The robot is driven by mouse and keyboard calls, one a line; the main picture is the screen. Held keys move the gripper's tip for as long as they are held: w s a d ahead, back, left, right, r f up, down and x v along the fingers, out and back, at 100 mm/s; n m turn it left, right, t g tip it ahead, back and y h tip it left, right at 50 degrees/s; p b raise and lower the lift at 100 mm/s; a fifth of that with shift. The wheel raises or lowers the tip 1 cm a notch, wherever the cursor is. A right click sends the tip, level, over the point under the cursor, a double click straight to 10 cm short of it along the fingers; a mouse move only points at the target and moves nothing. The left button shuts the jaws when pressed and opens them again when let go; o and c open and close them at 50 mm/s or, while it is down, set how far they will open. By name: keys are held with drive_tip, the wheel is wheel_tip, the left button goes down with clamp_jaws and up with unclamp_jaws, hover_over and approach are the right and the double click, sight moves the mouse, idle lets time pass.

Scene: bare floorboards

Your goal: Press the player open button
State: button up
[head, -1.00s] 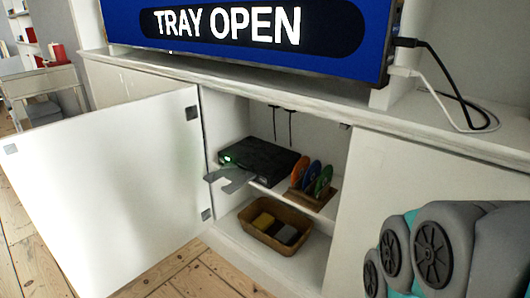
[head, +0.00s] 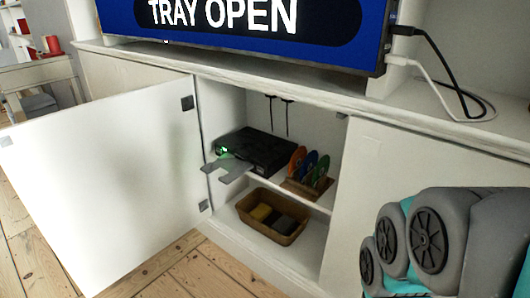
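The black player (head: 262,150) sits on the shelf inside the open white cabinet. A small green light glows at the left of its front. The screen (head: 250,22) above the cabinet reads "TRAY OPEN". The open button is too small to make out. My grey and teal arm (head: 470,240) is at the lower right, well apart from the player. My gripper is not in view.
The open cabinet door (head: 105,185) stands out to the left. A rack of colored discs (head: 308,185) is right of the player. A brown basket (head: 272,235) holding dark and yellow blocks is below. Black and white cables (head: 450,85) lie on the cabinet top. Floorboards in front are clear.

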clamp_jaws()
idle(1.4)
